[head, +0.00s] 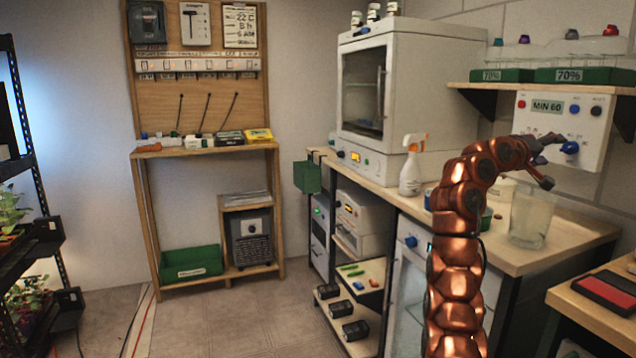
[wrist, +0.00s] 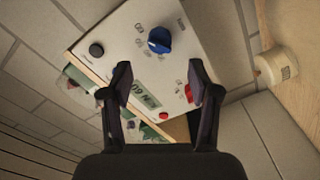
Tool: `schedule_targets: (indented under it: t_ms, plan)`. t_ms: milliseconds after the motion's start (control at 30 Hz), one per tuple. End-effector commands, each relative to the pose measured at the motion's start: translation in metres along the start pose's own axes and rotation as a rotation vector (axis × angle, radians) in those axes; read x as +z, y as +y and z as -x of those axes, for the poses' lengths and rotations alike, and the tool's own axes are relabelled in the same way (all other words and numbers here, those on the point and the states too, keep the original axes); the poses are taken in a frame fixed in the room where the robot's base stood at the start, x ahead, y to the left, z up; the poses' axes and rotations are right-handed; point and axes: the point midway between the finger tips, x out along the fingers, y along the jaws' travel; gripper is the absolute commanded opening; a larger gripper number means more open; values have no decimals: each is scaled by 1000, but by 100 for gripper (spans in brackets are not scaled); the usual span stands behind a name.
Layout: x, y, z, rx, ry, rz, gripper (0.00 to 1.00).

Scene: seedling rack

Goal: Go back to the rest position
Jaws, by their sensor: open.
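My gripper (head: 543,160) is at the end of my copper arm, raised over the right-hand counter in front of a white control box on the wall. In the wrist view my gripper (wrist: 160,82) has two dark fingers apart with nothing between them. The control box (head: 548,125) has a display reading MIN 60, a red button and a blue knob (head: 570,147). In the wrist view the box (wrist: 120,45) appears upside down, with its blue knob (wrist: 159,40) beyond the fingertips. I cannot tell whether a finger touches the box.
A clear beaker (head: 532,218) stands on the counter (head: 500,258) close below my gripper. A spray bottle (head: 412,165) and a white oven (head: 400,85) stand further left. A shelf (head: 560,88) with green boxes is above. Open floor (head: 230,315) lies left.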

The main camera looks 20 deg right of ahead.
Motion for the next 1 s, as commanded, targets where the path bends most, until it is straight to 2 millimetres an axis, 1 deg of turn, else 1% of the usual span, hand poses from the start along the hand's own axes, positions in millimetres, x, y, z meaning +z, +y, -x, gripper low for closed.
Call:
schedule_targets:
  t_ms: [67,167,267,400,467,600,700,867,1000]
  plan:
    - [-2,0,0,-3,1,0,61]
    - [-12,2,3,-22,10,4,61]
    - [-32,-1,8,-67,24,18,61]
    - [-68,-4,24,-155,51,36,61]
    - [-82,-7,32,-195,61,45,61]
    - [-108,-13,54,-288,80,63,61]
    - [-122,-18,72,-355,88,78,61]
    - [-137,-25,104,-462,93,103,61]
    - [-144,-30,137,-555,94,123,61]
